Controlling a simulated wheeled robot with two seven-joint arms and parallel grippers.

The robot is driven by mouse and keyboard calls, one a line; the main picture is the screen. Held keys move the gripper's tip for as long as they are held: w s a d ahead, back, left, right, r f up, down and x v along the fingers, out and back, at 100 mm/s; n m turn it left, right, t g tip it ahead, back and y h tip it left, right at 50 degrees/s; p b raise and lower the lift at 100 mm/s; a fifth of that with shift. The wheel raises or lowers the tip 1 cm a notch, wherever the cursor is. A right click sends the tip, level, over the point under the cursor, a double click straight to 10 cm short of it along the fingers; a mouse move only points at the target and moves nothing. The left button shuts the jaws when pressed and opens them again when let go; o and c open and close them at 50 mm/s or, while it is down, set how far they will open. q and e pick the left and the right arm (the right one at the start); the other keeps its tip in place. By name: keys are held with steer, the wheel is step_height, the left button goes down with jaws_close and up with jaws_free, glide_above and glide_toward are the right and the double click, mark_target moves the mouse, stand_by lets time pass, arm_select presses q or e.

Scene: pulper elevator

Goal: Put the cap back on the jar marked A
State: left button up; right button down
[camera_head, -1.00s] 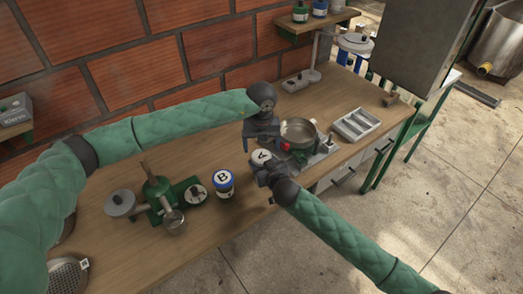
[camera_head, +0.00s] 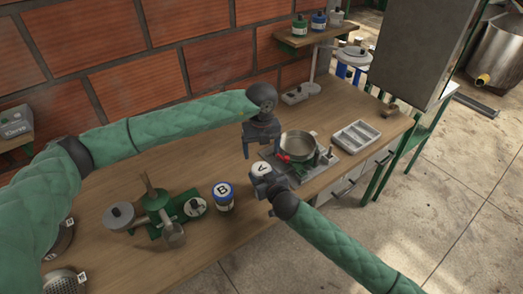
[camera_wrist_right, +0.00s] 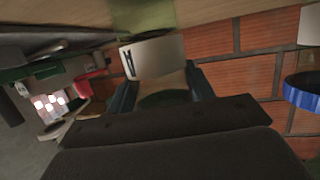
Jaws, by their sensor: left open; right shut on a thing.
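The jar marked A (camera_head: 261,169) shows a pale round face with the letter A, near the bench's front edge. My right gripper (camera_head: 262,181) is shut on it. In the right wrist view, a pale piece with a dark mark (camera_wrist_right: 155,57) sits between the two fingers, with green beyond it. My left gripper (camera_head: 262,151) is open and empty, fingers pointing down, just above and behind jar A in the picture. I cannot make out a loose cap for certain. The jar marked B (camera_head: 222,194), blue and white, stands on the bench to the left.
A metal pan (camera_head: 298,146) stands right of my grippers, with a red part (camera_head: 284,157) beside it. A grey divided tray (camera_head: 356,137) is farther right. A green hand-cranked device (camera_head: 158,205) stands left of jar B. Small jars sit on a wall shelf (camera_head: 305,38).

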mark_target(261, 168)
arm_select(q)
steer(key=shift+f, duration=0.1)
steer(key=shift+f, duration=3.95)
steer(key=c, duration=1)
steer(key=o, duration=1.1)
steer(key=shift+r, duration=2.3)
